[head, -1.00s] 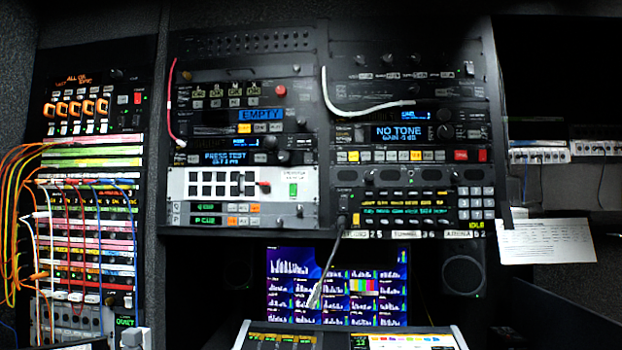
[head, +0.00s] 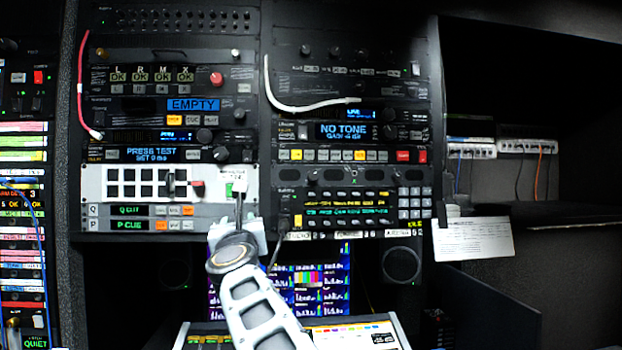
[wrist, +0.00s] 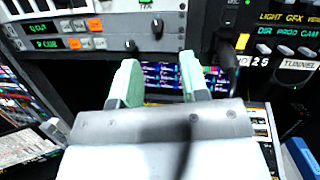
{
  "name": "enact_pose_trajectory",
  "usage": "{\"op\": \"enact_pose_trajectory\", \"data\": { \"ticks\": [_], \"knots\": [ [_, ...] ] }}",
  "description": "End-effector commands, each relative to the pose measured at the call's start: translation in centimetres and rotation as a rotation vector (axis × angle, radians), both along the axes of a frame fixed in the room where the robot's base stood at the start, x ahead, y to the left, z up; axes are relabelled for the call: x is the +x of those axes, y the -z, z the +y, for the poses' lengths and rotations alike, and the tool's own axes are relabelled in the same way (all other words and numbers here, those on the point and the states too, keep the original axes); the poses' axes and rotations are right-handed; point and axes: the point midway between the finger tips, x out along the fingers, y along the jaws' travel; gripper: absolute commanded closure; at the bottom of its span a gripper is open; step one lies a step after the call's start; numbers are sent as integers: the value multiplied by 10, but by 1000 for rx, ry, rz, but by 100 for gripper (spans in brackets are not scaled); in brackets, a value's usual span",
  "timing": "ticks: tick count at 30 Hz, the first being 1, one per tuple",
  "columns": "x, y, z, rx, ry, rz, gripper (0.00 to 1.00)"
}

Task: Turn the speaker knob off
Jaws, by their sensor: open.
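My gripper (wrist: 159,62) is open in the wrist view, with two pale green fingers apart and nothing between them. It points at the lower edge of the rack. In the head view my gripper (head: 238,222) is in front of the grey panel's lower right corner and hides part of it. In the wrist view a dark knob (wrist: 157,27) is above the gap between the fingers, and a smaller dark knob (wrist: 131,46) is near the left fingertip. I cannot read a speaker label on either knob. A round speaker (head: 402,266) is at the lower right of the rack.
Below the rack are a lit monitor (head: 325,280) and a sloped control panel (head: 365,332). A red cable (head: 80,85) and a white cable (head: 290,103) hang across the rack. A paper sheet (head: 473,239) sticks out at right. A dark cable hangs near my gripper.

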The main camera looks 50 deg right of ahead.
Motion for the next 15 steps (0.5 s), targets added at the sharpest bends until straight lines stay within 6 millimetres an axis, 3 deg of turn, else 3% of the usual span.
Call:
{"op": "enact_pose_trajectory", "data": {
  "ticks": [1,6,11,15],
  "knots": [
    [-9,-24,-22,154,51,-141,59],
    [-41,-60,-71,550,160,-540,59],
    [-57,-71,-94,733,204,-747,59],
    [-57,-76,-109,785,218,-809,59]
  ]
}}
